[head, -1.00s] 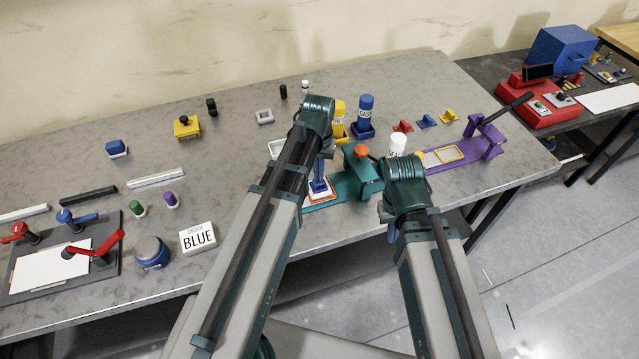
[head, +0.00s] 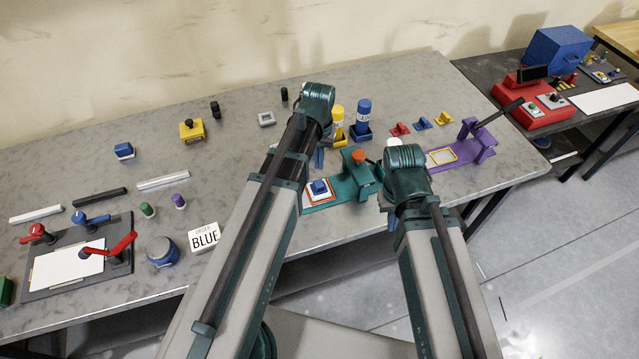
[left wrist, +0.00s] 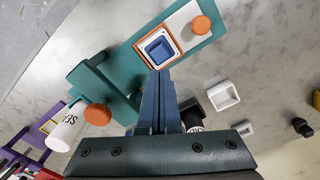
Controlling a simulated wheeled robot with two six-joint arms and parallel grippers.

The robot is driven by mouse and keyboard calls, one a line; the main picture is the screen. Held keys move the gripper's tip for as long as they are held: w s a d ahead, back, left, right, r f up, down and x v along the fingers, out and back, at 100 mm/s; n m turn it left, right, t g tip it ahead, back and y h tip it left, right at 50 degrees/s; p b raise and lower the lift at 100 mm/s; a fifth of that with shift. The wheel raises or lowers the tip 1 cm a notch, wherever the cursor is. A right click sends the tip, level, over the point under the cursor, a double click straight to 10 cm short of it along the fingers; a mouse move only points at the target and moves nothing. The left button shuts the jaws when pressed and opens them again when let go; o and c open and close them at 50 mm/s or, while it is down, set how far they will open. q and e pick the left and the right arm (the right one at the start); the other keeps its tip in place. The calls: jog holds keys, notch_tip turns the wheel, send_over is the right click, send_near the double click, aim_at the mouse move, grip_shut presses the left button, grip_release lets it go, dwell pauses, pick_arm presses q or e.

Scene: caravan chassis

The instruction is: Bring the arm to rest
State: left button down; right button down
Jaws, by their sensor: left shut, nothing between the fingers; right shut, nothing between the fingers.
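My left gripper (head: 319,157) shows only in part beside its arm in the head view. In the left wrist view its blue fingers (left wrist: 160,100) are together with nothing between them. A blue block (head: 319,187) sits on the white, orange-framed pad (head: 309,195) of the teal press (head: 350,188). In the left wrist view the block (left wrist: 160,48) lies just past the fingertips, apart from them in the head view. My right gripper (head: 391,217) is mostly hidden behind its own arm; only a bluish sliver shows, shut and holding nothing visible.
A purple press (head: 475,150) stands right of the teal one. Yellow (head: 338,118) and blue (head: 363,115) bottles stand behind. A BLUE card (head: 204,237), a round blue pot (head: 162,251) and a clamp board (head: 70,265) lie left. The table's front edge passes beneath my arms.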

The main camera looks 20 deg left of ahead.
pick_arm(q)
jog(key=shift+r+p, duration=0.45)
jog(key=shift+r, duration=0.25)
jog(key=shift+d+f, duration=0.1)
jog(key=s+d+f+m+b, duration=0.2)
jog(key=s+d+f+b, duration=0.1)
jog(key=s+d, duration=0.2)
jog(key=s+d+f+m+y+b, duration=0.1)
jog(key=s+d+f+m+b, duration=0.1)
jog(key=s+d, duration=0.3)
jog(key=s+f+b, duration=0.1)
jog(key=s, duration=0.3)
jog(key=shift+s+d+m, duration=0.15)
jog(key=shift+m, duration=0.15)
dwell(0.4)
